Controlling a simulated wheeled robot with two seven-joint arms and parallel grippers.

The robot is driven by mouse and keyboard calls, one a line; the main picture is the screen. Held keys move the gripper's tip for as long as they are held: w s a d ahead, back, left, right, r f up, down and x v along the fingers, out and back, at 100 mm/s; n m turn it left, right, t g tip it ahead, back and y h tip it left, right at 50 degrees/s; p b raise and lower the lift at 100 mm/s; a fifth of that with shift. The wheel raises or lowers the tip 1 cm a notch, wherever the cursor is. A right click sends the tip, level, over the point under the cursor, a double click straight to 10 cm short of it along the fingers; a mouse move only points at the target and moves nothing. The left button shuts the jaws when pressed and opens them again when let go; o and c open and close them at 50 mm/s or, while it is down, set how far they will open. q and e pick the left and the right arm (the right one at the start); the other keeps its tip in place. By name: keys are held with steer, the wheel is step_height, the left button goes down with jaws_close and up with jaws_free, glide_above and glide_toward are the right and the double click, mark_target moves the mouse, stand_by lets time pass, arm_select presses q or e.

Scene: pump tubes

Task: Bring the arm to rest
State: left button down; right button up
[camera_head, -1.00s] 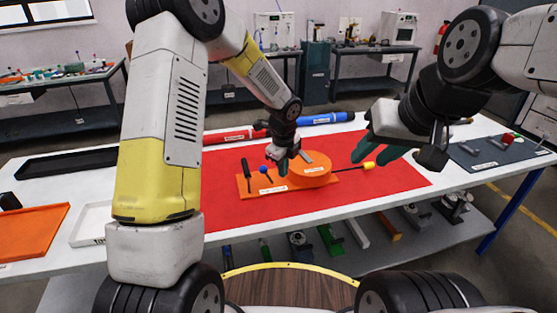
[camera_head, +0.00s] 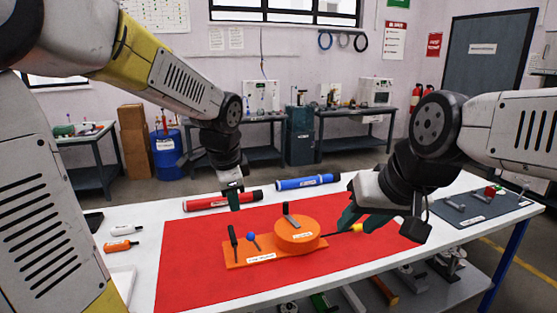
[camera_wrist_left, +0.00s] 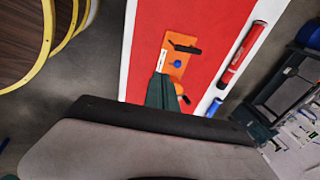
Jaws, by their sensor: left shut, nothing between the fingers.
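My left gripper (camera_head: 233,196) hangs above the far part of the red mat (camera_head: 190,270), left of the orange pump housing (camera_head: 297,233). Its green fingers are shut and empty; they also show in the left wrist view (camera_wrist_left: 160,93). My right gripper (camera_head: 362,219) is over the mat's right side, its green fingers apart.
A red tube (camera_head: 205,203) and a blue tube (camera_head: 307,182) lie along the table's back edge. A grey mat (camera_head: 480,207) with small parts is at the right.

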arm_select(q)
steer(key=s+a+r+n+t+h, duration=0.1)
steer(key=s+r+n, duration=0.1)
steer(key=s+n, duration=0.4)
steer(key=s+a+r+n+t+h, duration=0.1)
steer(key=s+a+r+n, duration=0.1)
steer(key=s+n, duration=0.5)
steer(key=shift+s+a+r+n, duration=0.15)
steer(key=shift+s+r+n, duration=0.15)
steer(key=shift+s, duration=0.75)
